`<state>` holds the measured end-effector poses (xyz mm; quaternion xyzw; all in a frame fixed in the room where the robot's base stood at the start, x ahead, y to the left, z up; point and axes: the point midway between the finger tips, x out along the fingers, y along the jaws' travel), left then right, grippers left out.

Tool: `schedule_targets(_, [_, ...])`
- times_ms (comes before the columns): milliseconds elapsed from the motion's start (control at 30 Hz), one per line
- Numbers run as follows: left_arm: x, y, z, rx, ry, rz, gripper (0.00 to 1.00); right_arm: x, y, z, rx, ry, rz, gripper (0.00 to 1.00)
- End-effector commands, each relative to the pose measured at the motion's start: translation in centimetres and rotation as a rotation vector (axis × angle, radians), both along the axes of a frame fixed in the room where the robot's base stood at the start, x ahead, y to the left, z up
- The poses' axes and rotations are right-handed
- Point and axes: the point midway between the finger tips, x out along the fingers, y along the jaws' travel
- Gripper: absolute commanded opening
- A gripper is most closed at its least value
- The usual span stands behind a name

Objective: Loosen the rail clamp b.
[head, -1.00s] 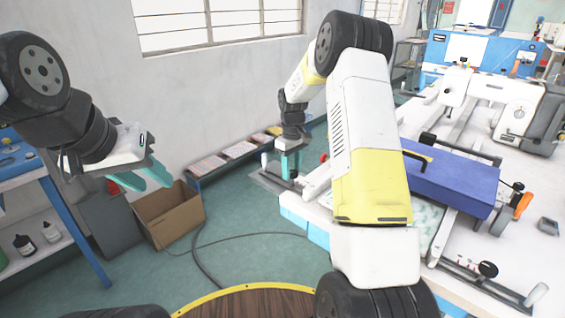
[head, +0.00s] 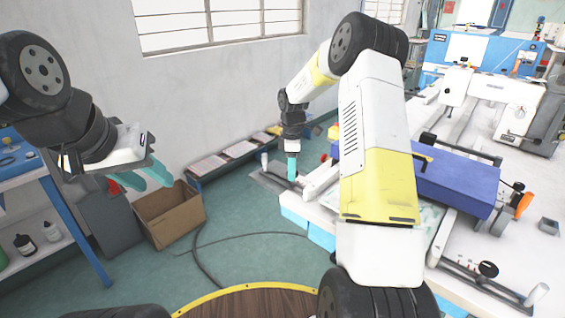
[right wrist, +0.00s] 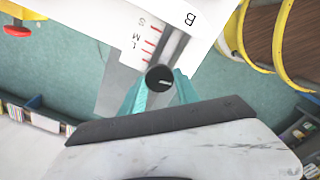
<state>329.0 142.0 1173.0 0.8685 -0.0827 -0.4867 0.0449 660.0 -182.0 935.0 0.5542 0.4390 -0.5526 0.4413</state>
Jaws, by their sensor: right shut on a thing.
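The rail clamp b shows in the right wrist view as a round black knob (right wrist: 159,78) with a pale pointer line. It sits at the end of a slotted white rail plate (right wrist: 178,35) marked "B" with a red S, M, L scale. My right gripper (right wrist: 160,88) has a teal finger on each side of the knob and is shut on it. In the head view the right gripper (head: 292,168) points down at the left edge of the worktable; the knob cannot be made out there. My left gripper (head: 147,178) hangs at the left, open and empty, far from the clamp.
The white worktable (head: 480,250) carries a blue block (head: 455,185), rails and other knobs (head: 488,269). A cardboard box (head: 168,212) stands on the floor at left, beside a blue-legged shelf (head: 75,235). The floor between box and table holds only a cable.

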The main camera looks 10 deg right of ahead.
Motion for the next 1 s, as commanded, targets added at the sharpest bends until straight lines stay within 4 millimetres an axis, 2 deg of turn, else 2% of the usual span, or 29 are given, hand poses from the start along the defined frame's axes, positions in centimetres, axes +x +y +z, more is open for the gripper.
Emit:
schedule_targets(633, [0.00,0.00,0.00,0.000,0.000,0.000,0.36,0.13,-0.04,0.15,0.000,-0.005,0.051,0.00])
schedule_targets(667, [0.00,0.00,0.00,0.000,0.000,0.000,0.36,0.13,-0.04,0.15,0.000,-0.005,0.051,0.40])
schedule_targets(767, [0.00,0.00,0.00,0.000,0.000,0.000,0.36,0.10,-0.03,0.13,0.000,-0.004,0.051,0.59])
schedule_targets(1000, [0.00,0.00,0.00,0.000,0.000,0.000,0.36,0.04,-0.01,0.05,0.000,-0.002,0.051,0.60])
